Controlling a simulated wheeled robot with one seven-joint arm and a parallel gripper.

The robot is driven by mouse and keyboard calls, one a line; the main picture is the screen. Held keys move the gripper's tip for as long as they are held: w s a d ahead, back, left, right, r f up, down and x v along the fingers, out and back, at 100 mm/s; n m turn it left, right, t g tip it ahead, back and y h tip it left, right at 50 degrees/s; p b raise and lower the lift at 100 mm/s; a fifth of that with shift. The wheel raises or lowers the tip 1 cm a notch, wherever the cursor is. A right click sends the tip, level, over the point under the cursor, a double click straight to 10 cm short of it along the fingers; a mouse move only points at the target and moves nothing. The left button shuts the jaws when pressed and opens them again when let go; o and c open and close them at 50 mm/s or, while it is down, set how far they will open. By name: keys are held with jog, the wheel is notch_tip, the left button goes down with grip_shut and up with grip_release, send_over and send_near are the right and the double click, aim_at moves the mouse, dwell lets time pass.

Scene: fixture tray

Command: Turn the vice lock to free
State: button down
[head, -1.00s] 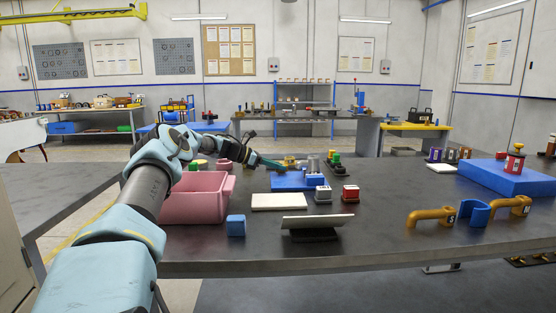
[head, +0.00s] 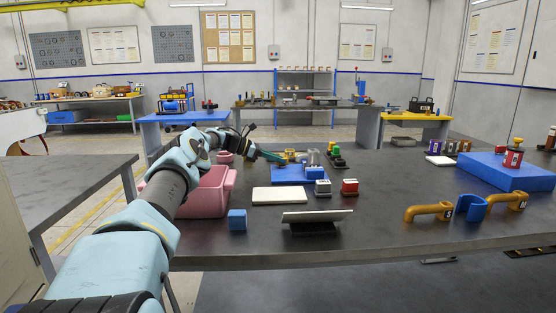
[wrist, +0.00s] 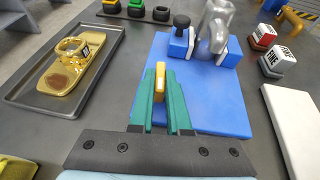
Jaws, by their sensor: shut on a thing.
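The vice stands on a blue base plate (wrist: 205,95), which also shows in the head view (head: 288,180). Its blue jaws (wrist: 178,47) hold a grey metal part (wrist: 215,28) at the far end of the plate. A dark round knob (wrist: 181,20) stands by the left jaw. My gripper (wrist: 160,80), with green fingers, is shut on a small upright yellow lever (wrist: 160,79) at the plate's near left, which I take for the vice lock. The lever's foot is hidden by the fingers. In the head view my gripper (head: 272,157) is small.
A grey tray (wrist: 30,97) with a yellow part (wrist: 68,70) lies left of the plate. Red (head: 349,187) and white (head: 322,187) blocks and a white slab (head: 280,195) lie to the right and nearer. A pink bin (head: 208,200) stands under my arm.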

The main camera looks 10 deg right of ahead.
jog(key=c, duration=0.9)
grip_release()
jog(key=b+v, duration=0.2)
jog(key=v, duration=0.8)
jog(key=shift+a+r, duration=0.1)
jog(key=shift+a, duration=0.2)
jog(key=shift+o, duration=0.5)
